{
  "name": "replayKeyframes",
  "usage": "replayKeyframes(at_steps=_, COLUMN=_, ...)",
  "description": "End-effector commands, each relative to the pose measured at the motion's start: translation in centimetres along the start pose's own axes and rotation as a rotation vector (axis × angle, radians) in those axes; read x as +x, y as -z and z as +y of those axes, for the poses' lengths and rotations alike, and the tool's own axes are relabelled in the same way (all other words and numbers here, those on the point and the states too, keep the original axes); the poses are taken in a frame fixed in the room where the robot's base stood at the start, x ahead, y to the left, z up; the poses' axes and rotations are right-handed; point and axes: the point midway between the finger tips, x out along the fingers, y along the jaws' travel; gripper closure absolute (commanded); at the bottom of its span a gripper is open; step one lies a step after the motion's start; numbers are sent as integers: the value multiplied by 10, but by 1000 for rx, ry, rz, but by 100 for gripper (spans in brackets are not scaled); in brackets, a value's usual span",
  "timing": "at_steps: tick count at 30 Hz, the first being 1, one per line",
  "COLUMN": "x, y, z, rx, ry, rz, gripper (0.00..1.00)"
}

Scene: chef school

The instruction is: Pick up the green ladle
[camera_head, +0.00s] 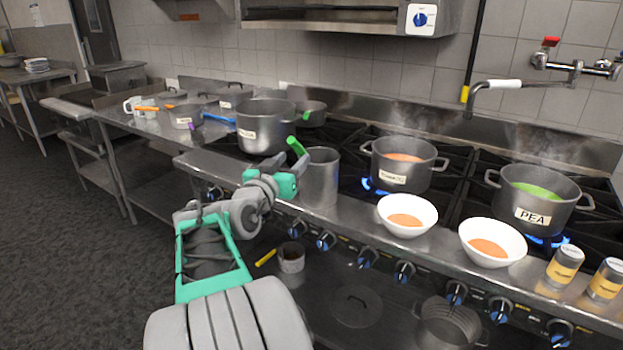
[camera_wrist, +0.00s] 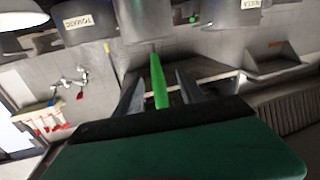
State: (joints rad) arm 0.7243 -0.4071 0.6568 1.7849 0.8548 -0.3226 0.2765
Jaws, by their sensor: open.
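The green ladle shows as a bright green handle (camera_head: 297,147) sticking up at a tilt from a tall metal container (camera_head: 321,178) on the stove's front ledge. Its bowl is hidden, apparently inside the container. My gripper (camera_head: 298,167) is at the container's left side, close to the handle. In the wrist view the green handle (camera_wrist: 159,82) lies between the two open fingers of my gripper (camera_wrist: 158,88), with gaps visible on both sides.
A large pot (camera_head: 262,128) stands behind the container, with another green handle end (camera_head: 306,115) near its rim. Soup pots (camera_head: 403,168) and (camera_head: 533,205) steam on burners. White bowls (camera_head: 407,213) and (camera_head: 492,240) and cans (camera_head: 564,266) stand along the ledge to the right.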

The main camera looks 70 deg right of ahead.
Motion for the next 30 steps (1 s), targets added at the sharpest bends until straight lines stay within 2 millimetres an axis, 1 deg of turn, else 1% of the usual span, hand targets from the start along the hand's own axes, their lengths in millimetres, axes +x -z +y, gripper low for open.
replayKeyframes(at_steps=8, x=36, y=7, z=4, rx=0, ry=0, rz=-3, gripper=53)
replayKeyframes(at_steps=11, x=54, y=12, z=8, rx=1, ry=0, rz=-5, gripper=53)
replayKeyframes(at_steps=13, x=66, y=10, z=7, rx=0, ry=2, rz=-6, gripper=53)
replayKeyframes(at_steps=15, x=73, y=10, z=7, rx=0, ry=3, rz=-5, gripper=53)
replayKeyframes(at_steps=22, x=76, y=9, z=6, rx=1, ry=6, rz=-4, gripper=53)
replayKeyframes(at_steps=30, x=75, y=9, z=6, rx=1, ry=6, rz=-4, gripper=75)
